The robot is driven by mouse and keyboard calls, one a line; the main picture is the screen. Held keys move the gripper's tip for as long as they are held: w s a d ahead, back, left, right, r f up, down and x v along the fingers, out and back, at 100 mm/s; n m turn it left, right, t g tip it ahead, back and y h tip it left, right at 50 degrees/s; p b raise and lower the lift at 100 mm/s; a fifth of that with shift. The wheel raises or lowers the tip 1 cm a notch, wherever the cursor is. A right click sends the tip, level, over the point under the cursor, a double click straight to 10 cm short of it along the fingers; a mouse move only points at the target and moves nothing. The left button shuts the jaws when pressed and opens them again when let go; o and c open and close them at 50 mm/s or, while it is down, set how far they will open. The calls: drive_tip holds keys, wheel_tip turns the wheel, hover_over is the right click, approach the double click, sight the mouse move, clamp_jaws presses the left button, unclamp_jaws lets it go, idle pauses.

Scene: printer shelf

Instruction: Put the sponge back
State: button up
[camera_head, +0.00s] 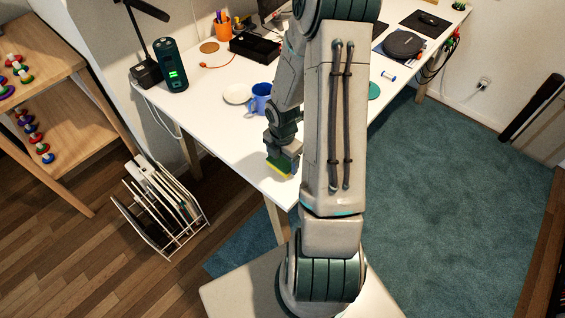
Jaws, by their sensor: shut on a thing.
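The sponge (279,171), yellow with a green layer, is at the tip of my gripper (281,160) over the near left edge of the white desk. My gripper points down and is shut on the sponge. I cannot tell whether the sponge touches the desk top. My forearm and upper arm hide the part of the desk to the right of the gripper.
A blue mug (259,99) and a white plate (237,93) stand behind the gripper. A dark cylinder (171,65) stands at the desk's left edge. A wire rack (160,207) with folders stands on the floor. Bare desk (222,125) lies left of the gripper.

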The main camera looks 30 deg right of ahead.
drive_tip(key=shift+f, duration=1)
drive_tip(key=shift+f, duration=0.2)
drive_tip(key=o, duration=1)
drive_tip(key=shift+r, duration=0.1)
drive_tip(key=shift+r, duration=0.1)
